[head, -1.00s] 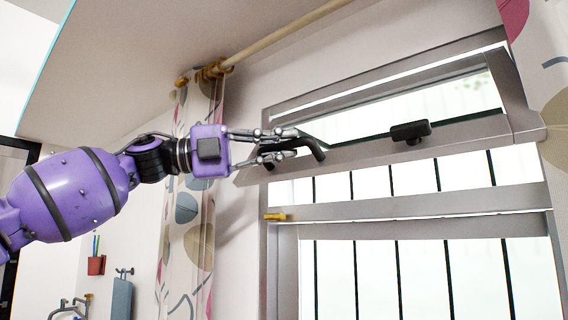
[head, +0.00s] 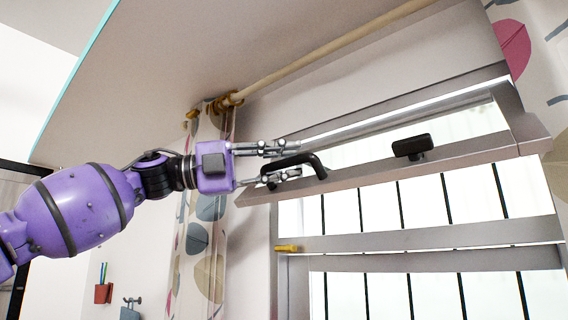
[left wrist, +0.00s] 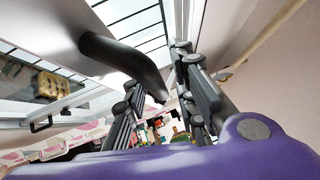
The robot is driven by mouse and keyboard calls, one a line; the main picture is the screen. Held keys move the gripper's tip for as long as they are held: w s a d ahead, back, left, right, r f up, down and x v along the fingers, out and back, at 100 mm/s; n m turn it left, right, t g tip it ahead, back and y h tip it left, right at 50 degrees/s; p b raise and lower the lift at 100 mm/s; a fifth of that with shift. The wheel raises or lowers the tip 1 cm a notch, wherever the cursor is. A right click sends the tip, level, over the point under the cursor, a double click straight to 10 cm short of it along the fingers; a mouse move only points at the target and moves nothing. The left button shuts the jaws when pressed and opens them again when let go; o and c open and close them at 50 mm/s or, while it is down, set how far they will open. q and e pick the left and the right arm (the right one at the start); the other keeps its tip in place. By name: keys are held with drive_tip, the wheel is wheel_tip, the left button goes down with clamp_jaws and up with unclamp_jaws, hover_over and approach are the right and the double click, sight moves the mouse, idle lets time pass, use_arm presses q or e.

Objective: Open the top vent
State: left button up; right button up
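The top vent (head: 455,161) is a grey-framed window sash tilted inward, its lower bar standing off the window frame. A black curved handle (head: 312,160) is at its left end and a black latch (head: 412,147) is farther right. My left gripper (head: 278,160) is at the left handle, its fingers spread apart, one above the handle and one near its lower left end. In the left wrist view the handle (left wrist: 122,60) reaches in between the open fingers (left wrist: 160,95). I cannot tell whether a finger touches it. My right gripper is not in view.
The lower window with dark bars (head: 420,285) has a small yellow catch (head: 287,248) at its upper left. A patterned curtain (head: 205,240) hangs left of the window, below a wooden rod (head: 330,48). A red holder (head: 103,293) is on the wall at lower left.

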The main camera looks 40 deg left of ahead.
use_arm(q)
drive_tip(key=shift+w+f, duration=0.1)
drive_tip(key=shift+f, duration=0.05)
drive_tip(key=shift+s, duration=0.2)
drive_tip(key=shift+v, duration=3.65)
